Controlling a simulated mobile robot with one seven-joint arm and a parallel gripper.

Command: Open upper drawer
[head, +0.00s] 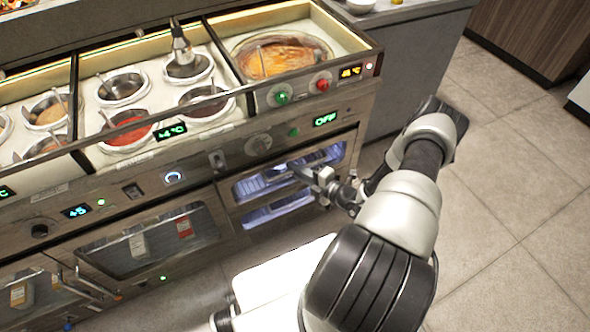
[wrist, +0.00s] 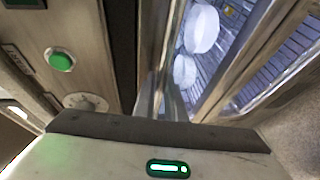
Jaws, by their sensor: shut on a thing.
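The upper drawer (head: 254,188) is a lit, glass-fronted metal drawer at the right end of the counter front, above a similar lower drawer (head: 262,216). My gripper (head: 303,172) reaches it from the right, at its upper edge. In the wrist view my gripper (wrist: 163,105) is shut at the drawer's metal edge, apparently on its handle; the grip itself is mostly hidden. White round items (wrist: 200,30) lie on a wire rack inside the drawer. I cannot tell how far the drawer is open.
Above the drawers are a dial (head: 258,144), a green button (wrist: 60,60) and a green OFF display (head: 325,119). Sauce wells (head: 123,87) fill the counter top. The tiled floor (head: 515,190) to the right is clear.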

